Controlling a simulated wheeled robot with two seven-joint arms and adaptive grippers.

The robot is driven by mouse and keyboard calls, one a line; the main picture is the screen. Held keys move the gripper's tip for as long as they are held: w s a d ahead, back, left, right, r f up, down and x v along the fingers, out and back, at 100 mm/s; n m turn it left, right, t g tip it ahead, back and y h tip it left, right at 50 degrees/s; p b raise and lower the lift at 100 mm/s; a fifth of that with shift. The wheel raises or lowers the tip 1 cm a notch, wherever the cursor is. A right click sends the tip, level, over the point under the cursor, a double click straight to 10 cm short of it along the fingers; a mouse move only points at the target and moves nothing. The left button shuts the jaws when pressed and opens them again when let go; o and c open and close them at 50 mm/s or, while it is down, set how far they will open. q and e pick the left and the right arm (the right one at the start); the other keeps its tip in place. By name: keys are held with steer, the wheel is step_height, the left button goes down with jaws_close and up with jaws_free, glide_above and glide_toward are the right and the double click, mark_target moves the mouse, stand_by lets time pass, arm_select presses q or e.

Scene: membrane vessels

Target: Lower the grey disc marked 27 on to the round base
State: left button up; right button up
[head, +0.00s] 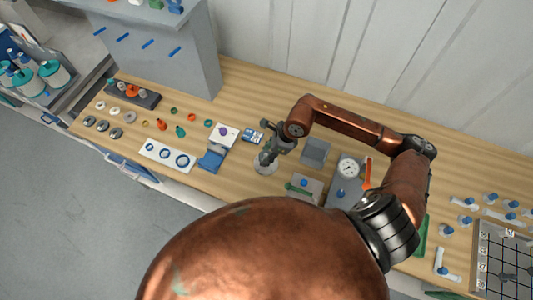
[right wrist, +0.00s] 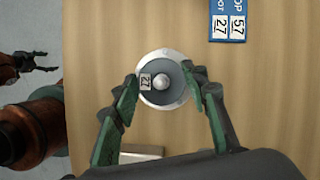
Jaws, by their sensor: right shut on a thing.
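The grey disc marked 27 (right wrist: 150,95) has a pale knob at its centre and a small white label. My right gripper (right wrist: 160,92) is shut on its rim, one green-padded finger on each side. The round base (right wrist: 163,54) shows as a pale ring around and behind the disc; I cannot tell whether disc and base touch. In the head view my right gripper (head: 268,152) points down over the base (head: 264,168), and the disc is hard to make out. My left gripper (right wrist: 38,65) appears at the left of the wrist view, apart from the disc, its fingers spread.
A blue card (right wrist: 229,22) reading 57 and 27 lies beside the base. Bare wood surrounds the base closely.

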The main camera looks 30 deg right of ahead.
steer(key=o, duration=1.3)
steer(key=shift+o, duration=0.2)
steer(key=v, duration=1.2)
